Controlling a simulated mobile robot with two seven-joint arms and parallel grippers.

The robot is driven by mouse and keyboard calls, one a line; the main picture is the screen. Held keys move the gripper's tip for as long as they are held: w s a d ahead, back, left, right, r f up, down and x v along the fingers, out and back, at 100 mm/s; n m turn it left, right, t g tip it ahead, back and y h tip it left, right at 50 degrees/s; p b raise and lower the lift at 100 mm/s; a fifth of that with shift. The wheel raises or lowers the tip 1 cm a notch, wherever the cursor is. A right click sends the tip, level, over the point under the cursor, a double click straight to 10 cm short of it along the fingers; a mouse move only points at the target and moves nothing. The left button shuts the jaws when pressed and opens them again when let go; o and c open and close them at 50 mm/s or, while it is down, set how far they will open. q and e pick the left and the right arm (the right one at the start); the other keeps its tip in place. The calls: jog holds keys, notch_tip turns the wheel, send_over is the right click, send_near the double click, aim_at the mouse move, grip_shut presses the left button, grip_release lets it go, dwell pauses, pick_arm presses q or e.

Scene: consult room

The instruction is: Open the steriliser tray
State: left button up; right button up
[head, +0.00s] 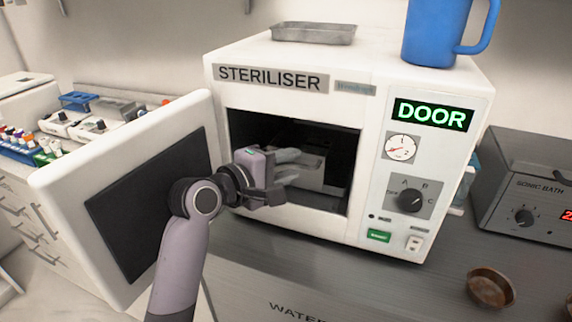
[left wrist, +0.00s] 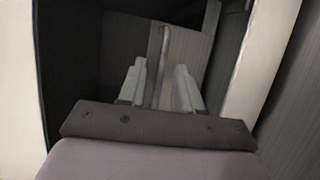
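The steriliser (head: 270,50) stands on the counter with its white door (head: 75,180) swung open to the left. A pale grey tray (head: 318,178) sits inside the dark chamber; my gripper hides part of it. My left gripper (head: 290,168) reaches into the chamber mouth at the tray's front. In the left wrist view, its two pale fingers (left wrist: 158,88) are apart, either side of a thin grey bar (left wrist: 165,45) that looks like the tray's handle. I see gaps between bar and fingers. My right gripper is in neither view.
A blue mug (head: 432,35) and a shallow metal dish (head: 313,33) stand on top of the steriliser. The sonic bath (head: 530,190) and a brown bowl (head: 490,287) are to the right. The open door is close beside my left arm.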

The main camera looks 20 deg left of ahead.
pick_arm(q)
grip_shut()
dwell(1.4)
